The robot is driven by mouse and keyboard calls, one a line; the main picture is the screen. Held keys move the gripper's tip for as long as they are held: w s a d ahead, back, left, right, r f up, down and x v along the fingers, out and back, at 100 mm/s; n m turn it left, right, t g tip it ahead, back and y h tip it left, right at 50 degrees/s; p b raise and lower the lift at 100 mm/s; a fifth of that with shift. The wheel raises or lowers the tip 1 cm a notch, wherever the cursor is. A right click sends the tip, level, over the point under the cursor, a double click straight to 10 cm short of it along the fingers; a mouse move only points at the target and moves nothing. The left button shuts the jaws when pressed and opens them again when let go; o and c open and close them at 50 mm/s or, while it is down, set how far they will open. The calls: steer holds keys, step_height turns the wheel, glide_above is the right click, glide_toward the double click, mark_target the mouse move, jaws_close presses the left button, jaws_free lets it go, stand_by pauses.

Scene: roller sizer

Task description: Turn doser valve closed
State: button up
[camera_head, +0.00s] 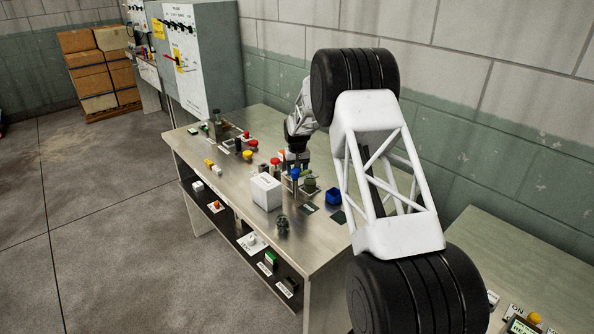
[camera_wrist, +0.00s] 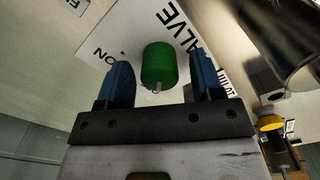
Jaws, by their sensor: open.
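A green cylindrical knob (camera_wrist: 159,66) with a small grey pin stands against a white label plate (camera_wrist: 110,38) in the wrist view. The plate shows "ON" and part of a word ending in "ALVE". My gripper (camera_wrist: 161,72) is open, with one blue finger on each side of the knob. Gaps show between the fingers and the knob, so it is not gripped. I cannot tell from the label whether this is the doser valve. In the head view, my gripper is small among the controls at the back of the metal table, and its jaws are hard to make out.
The metal table (camera_head: 240,190) carries several coloured knobs and a white box (camera_head: 266,192). A blue item (camera_head: 333,196) lies to the right. In the wrist view, a metal cylinder (camera_wrist: 285,45) is close on the right and a yellow knob (camera_wrist: 270,123) is below it.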

steer(key=shift+r, duration=3.8)
steer(key=shift+d+r, duration=0.1)
steer(key=shift+r, duration=0.05)
steer(key=shift+s+d+r, duration=0.1)
steer(key=shift+s+r, duration=0.1)
steer(key=s+d+r+m, duration=0.1)
steer(key=s+d+r, duration=0.6)
steer(key=s, duration=0.4)
steer(key=s+d+r+t, duration=0.1)
steer(key=s+d+r, duration=0.3)
steer(key=s+r, duration=0.6)
steer(key=s+d+r+m, duration=0.1)
steer(key=s+d+r, duration=0.6)
steer(key=s, duration=0.4)
steer(key=s+d+r+t, duration=0.1)
steer(key=s+d+r, duration=0.1)
steer(key=s, duration=0.8)
steer(key=s+d+r, duration=0.1)
steer(key=s+d, duration=0.2)
steer(key=s, duration=0.7)
steer(key=s+d+f, duration=0.1)
steer(key=s+f, duration=0.1)
steer(key=s, duration=0.8)
steer(key=s+d+f+m, duration=0.1)
steer(key=s+d+f, duration=0.1)
steer(key=s, duration=0.8)
steer(key=shift+f+t, duration=0.3)
steer(key=shift+f, duration=0.3)
